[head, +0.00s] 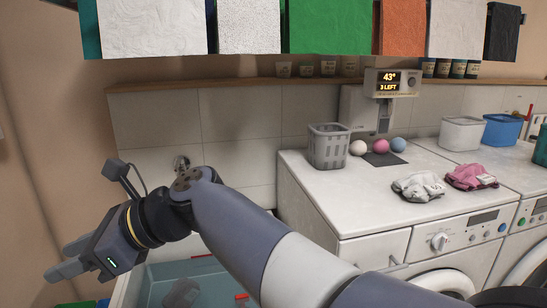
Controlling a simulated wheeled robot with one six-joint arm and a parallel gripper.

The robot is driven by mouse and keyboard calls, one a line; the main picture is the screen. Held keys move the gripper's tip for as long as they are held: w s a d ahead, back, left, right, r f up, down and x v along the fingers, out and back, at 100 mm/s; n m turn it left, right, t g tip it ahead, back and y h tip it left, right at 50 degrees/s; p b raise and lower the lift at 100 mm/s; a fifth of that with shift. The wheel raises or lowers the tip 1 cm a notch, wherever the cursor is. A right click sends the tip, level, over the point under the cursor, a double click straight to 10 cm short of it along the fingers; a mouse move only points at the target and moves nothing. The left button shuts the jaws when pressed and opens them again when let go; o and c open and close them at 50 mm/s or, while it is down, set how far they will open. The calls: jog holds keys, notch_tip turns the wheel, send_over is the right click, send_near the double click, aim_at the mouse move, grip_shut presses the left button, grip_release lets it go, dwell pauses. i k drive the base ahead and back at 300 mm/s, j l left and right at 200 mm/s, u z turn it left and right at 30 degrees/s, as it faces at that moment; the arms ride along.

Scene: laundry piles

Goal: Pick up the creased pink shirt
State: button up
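The creased pink shirt (471,177) lies crumpled on top of the white washing machines at the right, near the seam between two machines. A crumpled grey-white cloth (418,186) lies just left of it, with a small gap between them. My gripper (57,260) is at the far left, well away from the shirt and pointing left. Its two fingers stand apart with nothing seen between them.
A grey basket (328,146) and three balls, white, pink (381,145) and blue, stand behind the cloths. White (461,134) and blue (502,131) tubs stand farther back. A basin with water (150,285) is below my arm. The machine top's front left (340,205) is clear.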

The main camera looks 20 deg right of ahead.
aim_at(470, 177)
jog(key=k+z, duration=0.1)
jog(key=z, duration=1.3)
jog(key=i+l+z, duration=0.15)
jog(key=z, duration=0.3)
jog(key=i+l+z, duration=0.15)
jog(key=z, duration=0.35)
jog(key=i+z, duration=0.2)
jog(key=z, duration=0.25)
jog(key=i, duration=0.6)
